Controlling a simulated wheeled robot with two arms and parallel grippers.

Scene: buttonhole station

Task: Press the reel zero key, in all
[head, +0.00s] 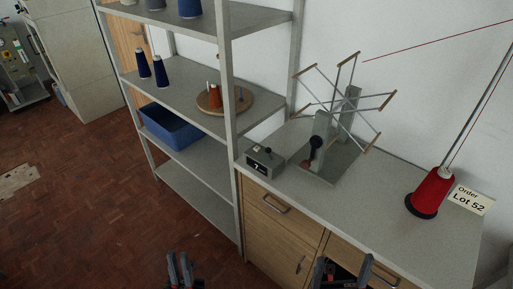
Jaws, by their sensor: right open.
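A small grey counter box (264,161) stands at the left end of the worktop, with a dark display that seems to read 7. A small dark key or knob (267,150) is on its top; its label cannot be read. The yarn reel (345,105), with thin arms and wooden tips, stands just right of the box. My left gripper (180,258) is low at the bottom edge, over the floor, its fingers close together with nothing seen between them. My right gripper (344,265) is open and empty in front of the drawers, below the worktop edge. Both are well apart from the box.
The grey worktop (400,205) is clear in the middle. A shelf rack (232,120) with cones and a blue bin (172,128) stands left of the box.

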